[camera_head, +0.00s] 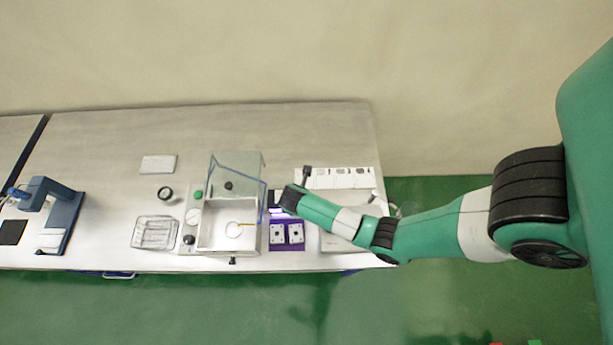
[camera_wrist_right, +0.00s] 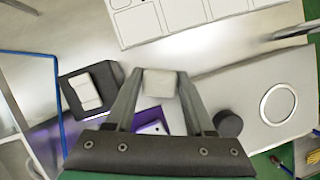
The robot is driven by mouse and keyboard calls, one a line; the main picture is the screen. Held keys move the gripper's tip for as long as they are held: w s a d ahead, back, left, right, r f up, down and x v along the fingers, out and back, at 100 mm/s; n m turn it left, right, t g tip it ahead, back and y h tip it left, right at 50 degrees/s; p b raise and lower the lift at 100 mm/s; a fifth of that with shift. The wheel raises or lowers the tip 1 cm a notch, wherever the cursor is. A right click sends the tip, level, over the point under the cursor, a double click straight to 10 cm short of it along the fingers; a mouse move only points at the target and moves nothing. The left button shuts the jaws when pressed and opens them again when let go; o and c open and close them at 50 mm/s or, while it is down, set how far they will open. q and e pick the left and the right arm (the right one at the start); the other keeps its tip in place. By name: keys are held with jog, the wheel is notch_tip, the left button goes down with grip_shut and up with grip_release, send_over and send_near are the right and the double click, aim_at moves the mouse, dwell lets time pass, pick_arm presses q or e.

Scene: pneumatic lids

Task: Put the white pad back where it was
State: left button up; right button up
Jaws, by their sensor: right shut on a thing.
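My right gripper (camera_wrist_right: 159,76) is shut on a small white pad (camera_wrist_right: 159,85), held between its fingertips in the right wrist view. A purple tray (camera_wrist_right: 72,130) lies partly behind the fingers, with a light piece showing between them. In the head view the purple tray (camera_head: 287,248) shows two pale square pieces side by side at its near end. My right arm covers part of the tray's far end, and the held pad cannot be made out there. A dark block with a white piece on it (camera_wrist_right: 88,92) is left of the fingers. My left gripper is not in view.
A white box (camera_head: 215,243) with a raised clear lid (camera_head: 237,165) stands left of the tray. A white sheet with marked cells (camera_head: 340,178) lies behind. A wire basket (camera_head: 155,232) and a blue device (camera_head: 62,215) are farther left. A grey plate (camera_wrist_right: 250,90) lies right of the gripper.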

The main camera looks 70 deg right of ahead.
jog(key=shift+w+d+f, duration=0.1)
jog(key=shift+d+f, duration=0.1)
jog(key=shift+f, duration=0.2)
jog(key=shift+f+b, duration=0.6)
jog(key=shift+f, duration=0.85)
jog(key=o, duration=1)
jog(key=shift+f, duration=0.15)
jog(key=shift+r, duration=0.3)
jog(key=p+v, duration=0.3)
jog(key=v, duration=0.8)
jog(key=shift+a+r, duration=0.15)
jog(key=shift+r, duration=0.2)
